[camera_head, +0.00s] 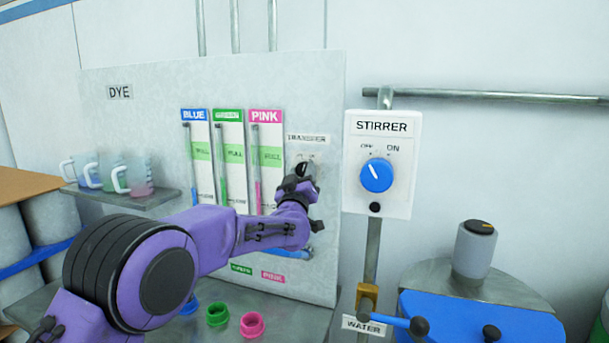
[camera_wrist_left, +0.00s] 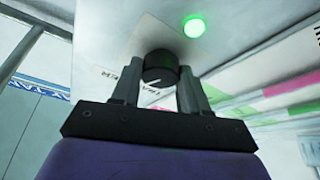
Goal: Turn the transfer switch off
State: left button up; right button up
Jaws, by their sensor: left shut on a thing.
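The transfer switch is a black round knob with a white pointer mark, and it shows in the left wrist view (camera_wrist_left: 160,70). A lit green lamp (camera_wrist_left: 194,27) is on the panel near it. My left gripper (camera_wrist_left: 158,88) has its two fingers on either side of the knob, shut on it. In the head view my left gripper (camera_head: 306,176) is at the panel just under the TRANSFER label (camera_head: 307,139). It covers most of the switch there, so the pointer's setting is hard to read. My right gripper is not in view.
A white STIRRER box (camera_head: 402,190) with a blue knob (camera_head: 377,176) stands close to the right of my gripper. Mugs sit on a shelf (camera_head: 140,198) at the left. A WATER valve (camera_head: 368,299), green and pink caps (camera_head: 252,325) and a blue drum lid (camera_head: 480,318) are lower down.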

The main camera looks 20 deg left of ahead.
pick_arm(q)
jog(key=n+g+y, duration=0.1)
jog(key=n, duration=0.2)
jog(key=n+y, duration=0.1)
jog(key=n, duration=0.2)
jog(key=shift+d+r+g+p, duration=0.1)
jog(key=shift+g+p, duration=0.3)
jog(key=n+g, duration=0.1)
jog(key=n, duration=0.2)
jog(key=n+g+y+p, duration=0.1)
jog(key=n, duration=0.2)
jog(key=shift+y+p, duration=0.3)
jog(key=shift+n, duration=0.4)
jog(key=o, duration=1.1)
jog(key=shift+d, duration=0.1)
jog(key=shift+c, duration=0.2)
